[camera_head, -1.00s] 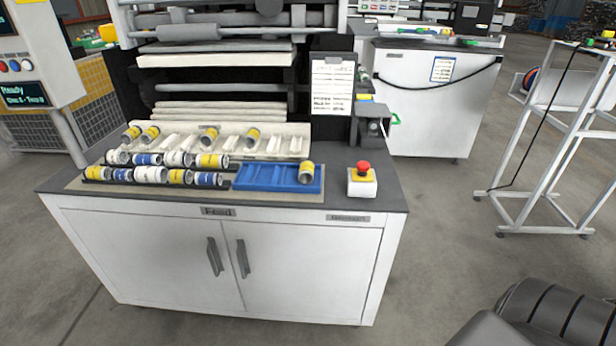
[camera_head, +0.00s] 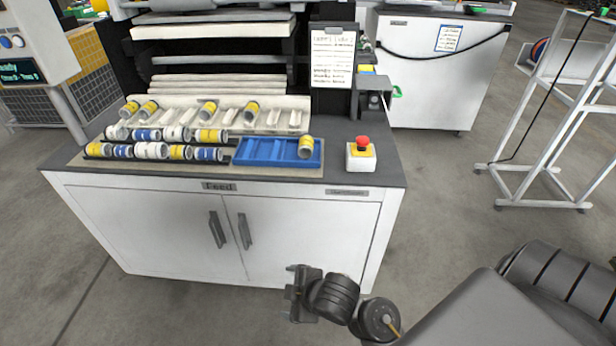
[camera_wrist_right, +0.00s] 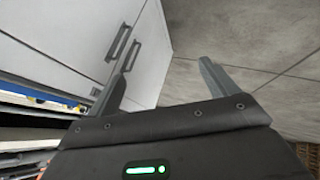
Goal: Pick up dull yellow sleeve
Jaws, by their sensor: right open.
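Several yellow sleeves show on the worktop in the head view. More yellow ones lie in the dark front rows among white and blue sleeves, such as a yellow sleeve (camera_head: 181,152). One duller yellow sleeve (camera_head: 305,147) leans at the right end of the blue tray (camera_head: 265,152). My right gripper (camera_head: 290,293) is low in front of the cabinet doors, well away from the sleeves. Its fingers are apart and empty in the right wrist view (camera_wrist_right: 163,85). My left gripper is not in view.
A white box with a red stop button (camera_head: 361,153) stands right of the blue tray. The white cabinet (camera_head: 160,225) has two dark door handles. A printed sheet (camera_head: 332,58) hangs above the worktop. A white frame cart (camera_head: 545,120) stands right. The floor between is clear.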

